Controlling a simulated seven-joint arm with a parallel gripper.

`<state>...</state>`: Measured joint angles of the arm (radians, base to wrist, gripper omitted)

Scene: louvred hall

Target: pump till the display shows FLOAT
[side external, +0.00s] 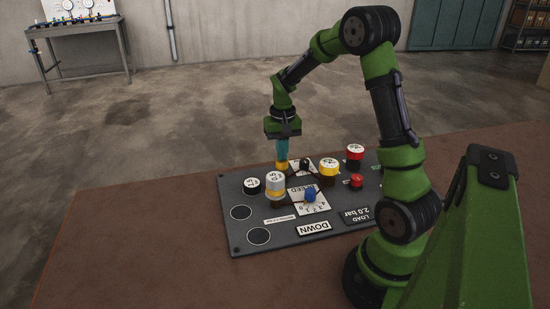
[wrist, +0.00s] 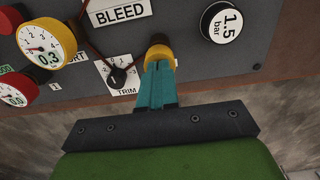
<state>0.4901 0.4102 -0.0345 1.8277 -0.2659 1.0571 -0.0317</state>
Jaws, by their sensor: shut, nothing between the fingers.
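A dark control panel (side external: 285,240) lies on the brown table. Its display plate (side external: 314,228) reads DOWN, and a second one (side external: 357,215) reads LOAD 2.0 bar. My gripper (side external: 282,157) points down with its teal fingers shut and empty, its tips at a yellow round cap (side external: 281,168). In the wrist view the fingertips (wrist: 158,68) meet the near side of the yellow cap (wrist: 159,53); I cannot tell whether it is pressed down. A yellow-rimmed gauge (wrist: 43,48) reads 0.3. The display is out of the wrist view.
Near the fingers stand a TRIM knob (wrist: 118,76), a round 1.5 bar piece (wrist: 221,21) and a white-topped cylinder (side external: 275,183). A blue knob (side external: 310,195) sits by the BLEED label. A red gauge (side external: 355,152) and red button (side external: 356,181) are farther right. The table's left is clear.

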